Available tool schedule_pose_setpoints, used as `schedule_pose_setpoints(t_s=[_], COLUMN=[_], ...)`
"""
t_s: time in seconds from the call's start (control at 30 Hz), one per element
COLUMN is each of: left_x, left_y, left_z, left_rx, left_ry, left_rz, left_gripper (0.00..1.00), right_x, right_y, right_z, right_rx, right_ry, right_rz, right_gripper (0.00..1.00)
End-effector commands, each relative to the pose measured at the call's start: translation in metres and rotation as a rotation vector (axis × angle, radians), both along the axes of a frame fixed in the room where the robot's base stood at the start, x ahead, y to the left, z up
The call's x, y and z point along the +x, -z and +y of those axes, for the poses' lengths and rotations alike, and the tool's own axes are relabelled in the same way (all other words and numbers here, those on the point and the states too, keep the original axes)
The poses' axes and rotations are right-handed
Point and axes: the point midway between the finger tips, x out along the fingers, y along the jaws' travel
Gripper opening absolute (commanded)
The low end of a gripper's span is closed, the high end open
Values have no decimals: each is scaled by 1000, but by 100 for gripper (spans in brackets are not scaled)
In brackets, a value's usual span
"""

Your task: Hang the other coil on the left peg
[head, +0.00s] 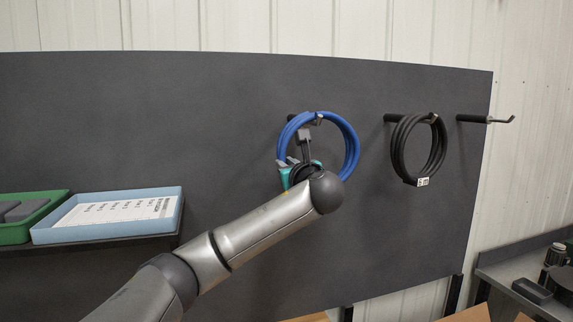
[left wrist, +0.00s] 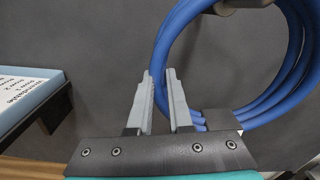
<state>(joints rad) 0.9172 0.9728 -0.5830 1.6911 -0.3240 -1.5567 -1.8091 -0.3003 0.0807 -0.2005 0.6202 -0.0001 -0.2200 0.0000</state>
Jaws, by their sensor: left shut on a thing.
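The blue coil (head: 351,147) is upright at the left peg (head: 319,118), its top at the peg's tip. In the head view the peg's end shows at the coil's top; whether the coil's weight rests on it I cannot tell. My left gripper (head: 287,161) is shut on the coil's lower left side, partly hidden behind my own wrist. My right gripper is not in view.
A black coil (head: 398,148) with a white label hangs on the middle peg (head: 395,118). The right peg (head: 472,118) is bare. A blue tray (head: 105,232) and a green tray (head: 15,233) stand on a shelf at left. A workbench (head: 505,270) is at lower right.

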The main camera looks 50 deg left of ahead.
Motion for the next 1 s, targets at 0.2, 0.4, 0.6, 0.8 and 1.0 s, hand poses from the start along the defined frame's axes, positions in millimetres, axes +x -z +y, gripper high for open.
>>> schedule_pose_setpoints(t_s=[0.2, 0.4, 0.6, 0.8, 1.0], left_x=[0, 0, 0, -6, -14], left_y=[-1, 0, 1, 0, 0], left_z=[0, 0, -2, -14, -29], left_rx=[1, 0, -1, 0, 0], left_ry=[0, 0, 1, 1, 2], left_rz=[-3, -1, 4, 3, 3], left_gripper=[39, 53, 53, 53, 53], right_x=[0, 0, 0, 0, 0], right_y=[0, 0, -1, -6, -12], right_z=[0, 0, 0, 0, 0], right_rx=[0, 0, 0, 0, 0], right_ry=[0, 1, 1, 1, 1], right_rz=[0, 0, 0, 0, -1], right_gripper=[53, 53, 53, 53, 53])
